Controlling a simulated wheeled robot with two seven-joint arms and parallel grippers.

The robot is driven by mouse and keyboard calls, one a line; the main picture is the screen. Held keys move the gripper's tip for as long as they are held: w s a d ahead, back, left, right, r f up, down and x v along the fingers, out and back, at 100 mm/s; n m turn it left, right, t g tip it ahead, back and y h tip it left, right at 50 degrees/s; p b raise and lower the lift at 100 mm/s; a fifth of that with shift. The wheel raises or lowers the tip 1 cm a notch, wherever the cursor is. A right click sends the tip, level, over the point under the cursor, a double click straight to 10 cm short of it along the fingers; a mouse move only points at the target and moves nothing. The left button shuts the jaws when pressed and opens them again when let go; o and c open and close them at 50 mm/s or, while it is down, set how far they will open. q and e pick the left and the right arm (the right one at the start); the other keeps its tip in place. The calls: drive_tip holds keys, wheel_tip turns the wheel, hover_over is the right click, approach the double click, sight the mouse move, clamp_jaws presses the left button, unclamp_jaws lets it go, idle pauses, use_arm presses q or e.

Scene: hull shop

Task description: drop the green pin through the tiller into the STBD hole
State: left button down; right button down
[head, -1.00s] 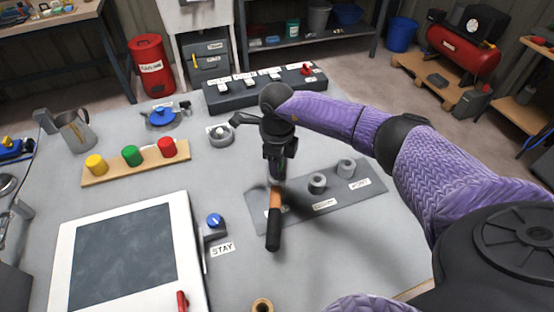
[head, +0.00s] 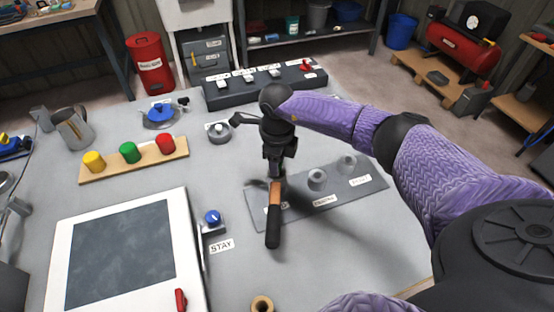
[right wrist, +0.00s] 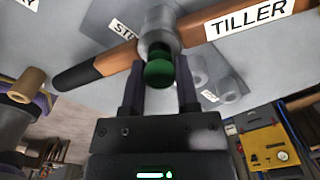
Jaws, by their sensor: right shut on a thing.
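The green pin (right wrist: 158,72) sits between the fingers of my right gripper (right wrist: 160,88) in the right wrist view. Its lower part meets the grey metal collar of the tiller (right wrist: 112,58); how deep it sits I cannot tell. In the head view the tiller (head: 274,218), wood with a black grip, points toward me, and my right gripper (head: 277,172) is over its far end. A partly covered label beginning "ST" (right wrist: 124,30) shows in the wrist view. My left gripper is not in view.
A wooden rack (head: 112,173) with yellow, green and red caps stands at left. A white-framed dark panel (head: 120,250) and a blue knob (head: 212,217) lie front left. A switch box (head: 262,88) stands behind. Bench space right of the plate is clear.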

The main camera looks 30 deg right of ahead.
drive_tip(key=shift+f+b, duration=0.4)
drive_tip(key=shift+f, duration=0.1)
unclamp_jaws()
idle(0.5)
idle(0.4)
wheel_tip(320, 180, up, 4)
drive_tip(key=p, duration=0.3)
drive_tip(key=shift+r+p, duration=1.8)
drive_tip(key=shift+r, duration=0.3)
drive_tip(key=shift+f, duration=0.1)
